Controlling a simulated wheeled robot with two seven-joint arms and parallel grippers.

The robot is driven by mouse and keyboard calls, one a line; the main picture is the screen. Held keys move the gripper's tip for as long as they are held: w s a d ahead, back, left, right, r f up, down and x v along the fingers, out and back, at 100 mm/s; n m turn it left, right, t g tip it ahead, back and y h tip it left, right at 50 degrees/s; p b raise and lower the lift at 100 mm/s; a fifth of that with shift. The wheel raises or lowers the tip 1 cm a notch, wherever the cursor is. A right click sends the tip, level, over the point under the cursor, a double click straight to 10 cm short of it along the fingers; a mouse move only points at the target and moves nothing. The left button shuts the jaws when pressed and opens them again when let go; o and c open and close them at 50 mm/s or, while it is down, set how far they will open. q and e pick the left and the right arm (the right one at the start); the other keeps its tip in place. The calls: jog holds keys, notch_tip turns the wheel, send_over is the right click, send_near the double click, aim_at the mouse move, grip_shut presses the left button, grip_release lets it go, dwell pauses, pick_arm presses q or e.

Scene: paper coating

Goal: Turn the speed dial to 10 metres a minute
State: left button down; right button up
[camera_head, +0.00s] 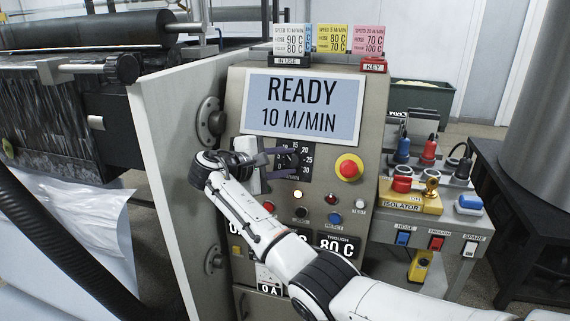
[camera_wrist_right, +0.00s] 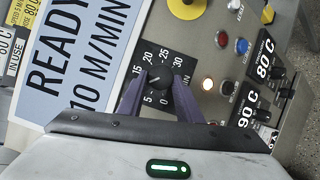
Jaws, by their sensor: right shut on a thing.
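The speed dial (camera_wrist_right: 158,88) is a dark knob on a black plate with white numbers from 0 to 30. In the head view its numbered plate (camera_head: 307,160) is partly hidden by my right gripper. The display (camera_head: 303,106) reads READY and 10 M/MIN. My right gripper (camera_head: 287,162) reaches in from the left of the dial. In the right wrist view its two purple fingers (camera_wrist_right: 159,94) are shut on the knob, one on each side. The knob's pointer is too small to read for certain. My left gripper is not in view.
A red stop button (camera_head: 348,167) on a yellow base sits right of the dial. Small lamps and buttons, including a lit one (camera_head: 298,195), lie below. An isolator box (camera_head: 412,201) with plugs stands right of the panel. A coating roller (camera_head: 95,30) is at upper left.

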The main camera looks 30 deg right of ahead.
dwell(0.3)
jog(key=o, duration=1.1)
jog(key=shift+c, duration=0.2)
jog(key=v, duration=1)
jog(key=shift+a+b, duration=0.15)
jog(key=shift+b, duration=0.15)
